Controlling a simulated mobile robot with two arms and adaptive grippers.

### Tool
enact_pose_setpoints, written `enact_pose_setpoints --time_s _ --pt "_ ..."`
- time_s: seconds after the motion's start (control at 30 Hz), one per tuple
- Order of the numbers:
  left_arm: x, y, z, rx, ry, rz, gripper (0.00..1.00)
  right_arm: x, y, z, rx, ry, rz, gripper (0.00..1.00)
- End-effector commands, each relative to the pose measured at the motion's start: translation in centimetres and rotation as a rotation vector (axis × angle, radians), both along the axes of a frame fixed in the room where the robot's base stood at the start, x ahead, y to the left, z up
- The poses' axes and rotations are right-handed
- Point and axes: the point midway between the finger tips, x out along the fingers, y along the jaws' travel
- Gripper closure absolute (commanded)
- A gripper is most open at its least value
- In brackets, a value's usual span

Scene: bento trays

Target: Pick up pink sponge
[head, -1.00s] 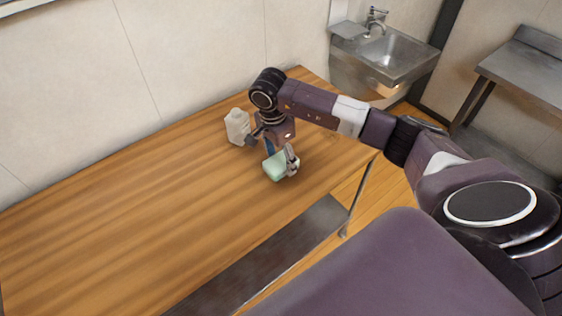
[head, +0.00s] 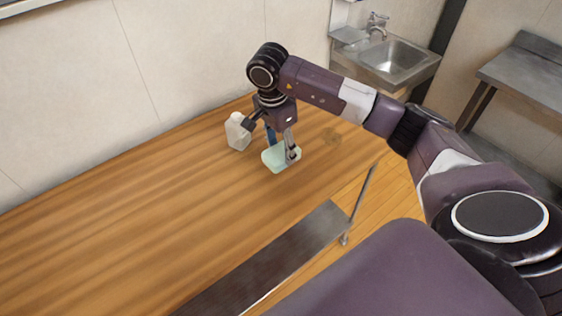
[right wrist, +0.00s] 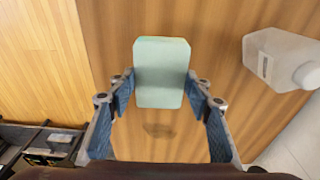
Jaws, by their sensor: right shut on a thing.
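A pale mint-green sponge-like block (head: 276,159) is in the jaws of my right gripper (head: 281,148) above the wooden table; no pink sponge shows. In the right wrist view the block (right wrist: 162,72) is between the two fingers of the right gripper (right wrist: 162,95), which press on its sides. The gripper points down, and the block seems raised a little off the table. My left gripper is not in view.
A white translucent bottle (head: 238,133) stands upright on the table (head: 130,215), close behind the right gripper. It also shows in the right wrist view (right wrist: 283,58). The table's left side is clear. A sink (head: 395,58) is at the back right.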

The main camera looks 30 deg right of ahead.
Motion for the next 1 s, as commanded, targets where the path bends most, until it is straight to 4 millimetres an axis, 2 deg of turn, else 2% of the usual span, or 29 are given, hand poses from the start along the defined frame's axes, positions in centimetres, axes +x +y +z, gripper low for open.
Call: enact_pose_setpoints --time_s 0.1,0.2,0.3,0.4,0.67,1.0 --pt "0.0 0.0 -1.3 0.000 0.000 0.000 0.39 0.3 -0.1 3.9 0.000 -0.010 0.000 0.64" --pt "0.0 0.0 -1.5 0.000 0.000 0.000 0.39 0.2 -0.1 7.1 -0.001 -0.008 -0.001 0.64" --pt "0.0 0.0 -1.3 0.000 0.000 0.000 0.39 0.1 -0.1 9.5 -0.003 -0.005 0.000 0.64" --pt "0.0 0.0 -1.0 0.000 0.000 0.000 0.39 0.1 -0.1 11.1 -0.003 -0.003 -0.002 0.64" --pt "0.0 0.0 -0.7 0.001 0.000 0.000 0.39 0.1 -0.1 13.5 -0.001 -0.002 -0.001 0.64" --pt "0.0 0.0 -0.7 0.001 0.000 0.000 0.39 0.0 0.0 13.9 0.000 0.001 -0.001 0.64"
